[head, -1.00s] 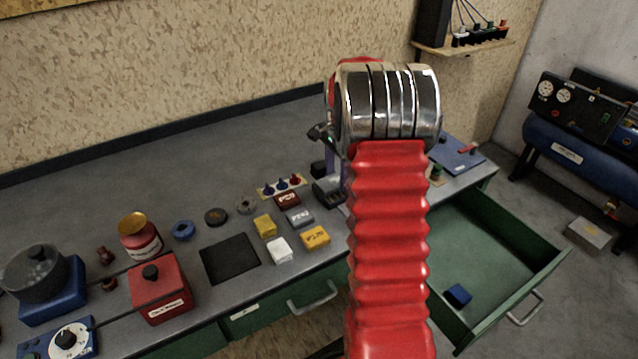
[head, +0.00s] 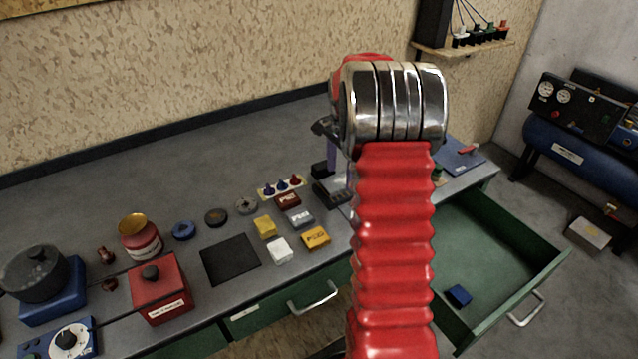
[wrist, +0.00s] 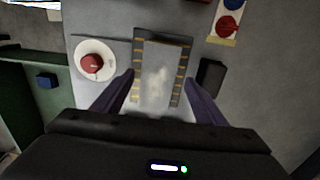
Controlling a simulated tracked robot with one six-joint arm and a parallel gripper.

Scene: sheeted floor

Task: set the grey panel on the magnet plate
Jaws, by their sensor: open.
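In the wrist view a pale grey, shiny flat panel (wrist: 158,72) lies between two dark edge strips with yellow marks. The strips look like the sides of the magnet plate (wrist: 177,93), and the panel seems to rest on it. My gripper (wrist: 160,84) is open, with its dark purple fingers apart on either side of the panel's near part. Whether they touch it I cannot tell. In the head view my red arm hides most of this spot, and only part of my gripper (head: 331,160) shows left of the wrist.
A red knob on a white disc (wrist: 92,63) stands left of the plate, and a dark block (wrist: 210,75) right of it. Pegs (head: 283,187) and small coloured blocks (head: 316,238) stand nearby. The green drawer (head: 500,262) is open, holding a blue block (head: 459,295).

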